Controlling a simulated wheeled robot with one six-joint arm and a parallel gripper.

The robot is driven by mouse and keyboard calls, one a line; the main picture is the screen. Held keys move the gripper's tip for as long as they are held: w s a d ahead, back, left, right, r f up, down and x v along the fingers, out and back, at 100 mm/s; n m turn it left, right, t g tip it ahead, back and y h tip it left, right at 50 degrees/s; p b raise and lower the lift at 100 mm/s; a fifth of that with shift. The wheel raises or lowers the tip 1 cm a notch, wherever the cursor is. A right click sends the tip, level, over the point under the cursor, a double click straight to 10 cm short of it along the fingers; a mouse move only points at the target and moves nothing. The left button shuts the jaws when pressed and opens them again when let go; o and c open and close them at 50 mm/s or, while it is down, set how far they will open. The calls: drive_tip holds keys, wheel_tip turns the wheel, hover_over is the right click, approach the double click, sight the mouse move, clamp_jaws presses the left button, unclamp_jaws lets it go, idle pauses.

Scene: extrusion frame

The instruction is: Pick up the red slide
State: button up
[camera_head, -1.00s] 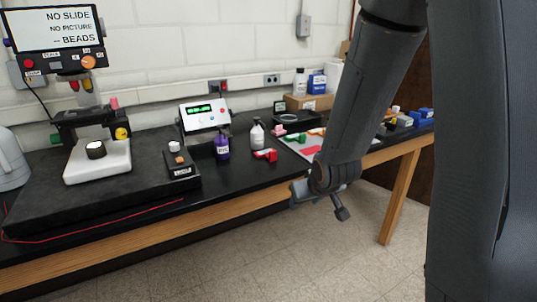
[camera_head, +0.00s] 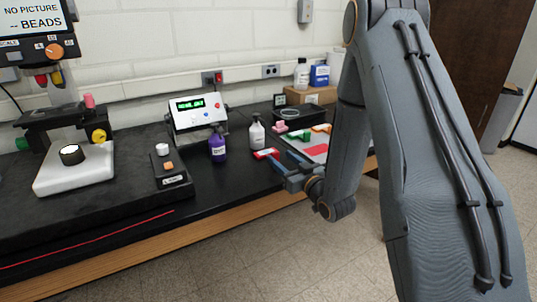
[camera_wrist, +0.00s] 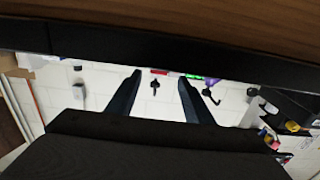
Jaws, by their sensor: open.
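A small red and white piece (camera_head: 263,153), likely the red slide, lies on the black worktop in front of the white pump bottle. A flat red patch (camera_head: 316,149) shows on the white board to its right; I cannot tell whether it is a slide or a marking. My gripper (camera_head: 281,161) is open and empty in the head view, near the worktop's front edge, just right of the red and white piece. In the wrist view my open fingers (camera_wrist: 160,76) frame the wall, with a small red strip (camera_wrist: 158,71) beyond the tips.
The purple bottle (camera_head: 217,146) and white pump bottle (camera_head: 257,132) stand left of and behind the red piece. A green piece (camera_head: 300,137) and pink piece (camera_head: 280,127) lie further back. The floor in front is clear.

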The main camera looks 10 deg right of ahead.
sight(276, 153)
drive_tip(key=p+x, duration=0.2)
drive_tip(key=x, duration=0.4)
drive_tip(key=shift+d, duration=0.2)
drive_tip(key=shift+c, duration=0.2)
clamp_jaws()
